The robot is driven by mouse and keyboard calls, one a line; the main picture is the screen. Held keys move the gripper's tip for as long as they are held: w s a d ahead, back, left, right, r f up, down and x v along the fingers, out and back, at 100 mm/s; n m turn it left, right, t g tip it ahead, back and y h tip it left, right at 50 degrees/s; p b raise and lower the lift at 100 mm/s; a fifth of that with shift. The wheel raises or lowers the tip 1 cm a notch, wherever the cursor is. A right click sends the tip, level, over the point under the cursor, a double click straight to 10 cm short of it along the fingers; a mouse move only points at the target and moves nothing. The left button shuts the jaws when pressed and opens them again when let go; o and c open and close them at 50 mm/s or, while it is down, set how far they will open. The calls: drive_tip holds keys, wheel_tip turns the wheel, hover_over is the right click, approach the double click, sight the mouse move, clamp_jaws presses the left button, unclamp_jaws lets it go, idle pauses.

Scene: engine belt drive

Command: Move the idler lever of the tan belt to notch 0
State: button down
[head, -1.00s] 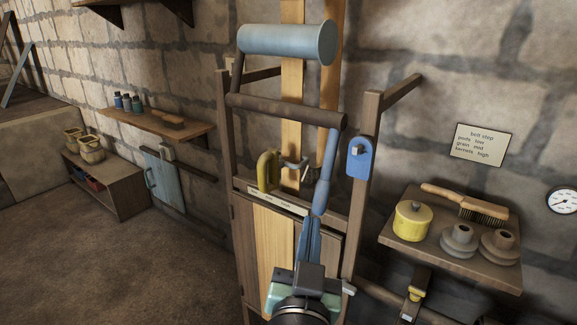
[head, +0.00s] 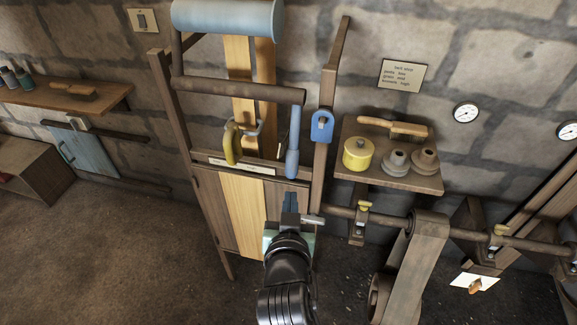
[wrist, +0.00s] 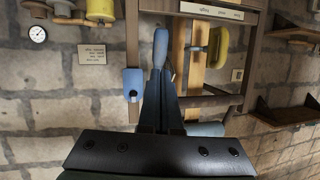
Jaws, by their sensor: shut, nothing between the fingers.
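A tan belt (head: 242,90) runs down behind the wooden frame, and a similar tan strip stands beside it. A lever with a blue handle (head: 293,150) is at the frame's right side; the handle also shows in the wrist view (wrist: 161,48). A yellow handle (head: 231,144) is to its left, by a metal clamp at the belt. I cannot tell from markings which handle is the idler lever. My gripper (head: 290,197) is shut and empty, just below the blue handle's lower end. In the wrist view its fingers (wrist: 160,75) point at that handle; contact is unclear.
A pale blue roller (head: 228,20) and a dark bar (head: 240,89) cross the frame above. A label plate (head: 243,166) lies below the handles. A blue plate (head: 322,124) is on the right post. The right shelf (head: 400,178) holds a yellow pot, a brush and spools.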

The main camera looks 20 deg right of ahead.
sight(293, 169)
drive_tip(key=p+x, duration=0.2)
drive_tip(key=x, duration=0.9)
drive_tip(key=shift+w, duration=0.3)
drive_tip(key=shift+f, duration=0.1)
drive_tip(key=shift+w+d+f+t+b, duration=0.25)
drive_tip(key=shift+f+b, duration=0.2)
drive_tip(key=shift+b, duration=0.8)
drive_tip(key=w+b, duration=0.1)
drive_tip(key=b, duration=0.3)
drive_tip(key=shift+d+f+t+h, duration=0.3)
drive_tip(key=shift+f+t+h, duration=0.05)
drive_tip(key=shift+h, duration=0.05)
drive_tip(key=w+b, duration=0.1)
drive_tip(key=b, duration=0.2)
drive_tip(key=w+d+f+t+b, duration=0.1)
drive_tip(key=b, duration=0.3)
drive_tip(key=shift+d+n+t+h, duration=0.15)
drive_tip(key=shift+n+t+h, duration=0.15)
drive_tip(key=b, duration=0.3)
drive_tip(key=shift+w+d+r+t, duration=0.15)
drive_tip(key=shift+w+d+t, duration=0.1)
drive_tip(key=shift+t, duration=0.05)
drive_tip(key=shift+r, duration=0.3)
drive_tip(key=shift+r, duration=0.1)
